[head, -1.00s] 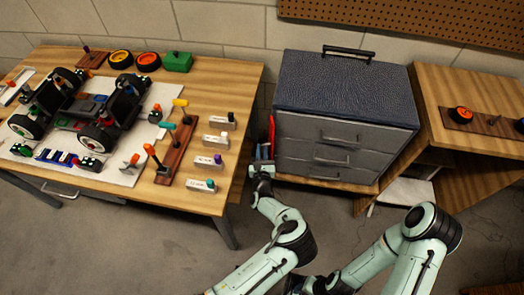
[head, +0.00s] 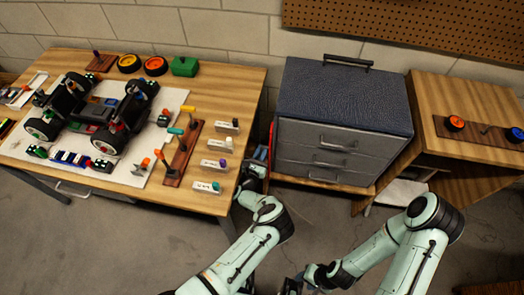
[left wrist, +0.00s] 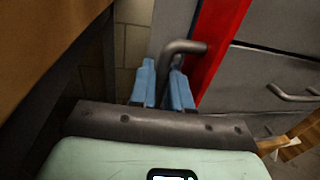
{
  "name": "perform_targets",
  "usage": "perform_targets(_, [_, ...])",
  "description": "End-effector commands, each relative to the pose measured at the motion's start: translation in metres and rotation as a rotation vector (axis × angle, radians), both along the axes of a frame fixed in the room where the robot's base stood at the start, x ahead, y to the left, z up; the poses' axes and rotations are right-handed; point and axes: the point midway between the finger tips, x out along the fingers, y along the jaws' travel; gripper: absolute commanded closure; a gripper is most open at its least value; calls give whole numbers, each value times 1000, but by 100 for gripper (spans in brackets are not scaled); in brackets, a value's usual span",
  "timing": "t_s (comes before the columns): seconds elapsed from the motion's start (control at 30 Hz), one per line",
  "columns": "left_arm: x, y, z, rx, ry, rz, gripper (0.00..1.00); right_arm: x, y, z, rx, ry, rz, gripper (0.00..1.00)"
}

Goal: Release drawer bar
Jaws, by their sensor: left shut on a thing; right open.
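The red drawer bar (left wrist: 213,42) stands upright along the edge of the grey drawer fronts in the left wrist view. A bent grey metal handle (left wrist: 182,47) sticks out beside it. My left gripper (left wrist: 163,88) has its two blue fingers on either side of this handle and is shut on it. In the head view my left gripper (head: 254,165) is at the left front corner of the drawer cabinet (head: 345,100), where the bar is mostly hidden. My right gripper (head: 293,285) is open at the bottom edge, apart from the cabinet.
A wooden table (head: 235,90) with a car, wheels and small parts stands to the left, close to my left gripper. The cabinet's drawers are shut. A wooden shelf unit (head: 460,90) stands to the right. The floor in front is free.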

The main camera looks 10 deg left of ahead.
Motion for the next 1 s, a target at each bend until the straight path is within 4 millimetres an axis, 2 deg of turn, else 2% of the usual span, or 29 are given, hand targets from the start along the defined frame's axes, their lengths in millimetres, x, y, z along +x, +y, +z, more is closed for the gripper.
perform_targets(0.1, [0,-1,0,0,0,0,100,0,0,0,0,1,0,57])
perform_targets(0.13, [0,-1,-1,0,0,0,73,0,0,0,0,1,0,57])
perform_targets(0.17, [0,-1,-1,0,0,0,71,0,0,0,0,1,0,57])
perform_targets(0.67, [-1,-3,-1,0,-1,19,71,-2,0,-5,0,2,0,57])
perform_targets(0.77, [-3,-5,-3,0,-2,72,71,-7,0,-15,0,8,0,57])
perform_targets(1.0, [-8,-13,-6,0,-2,259,71,-21,0,-55,0,25,0,57])
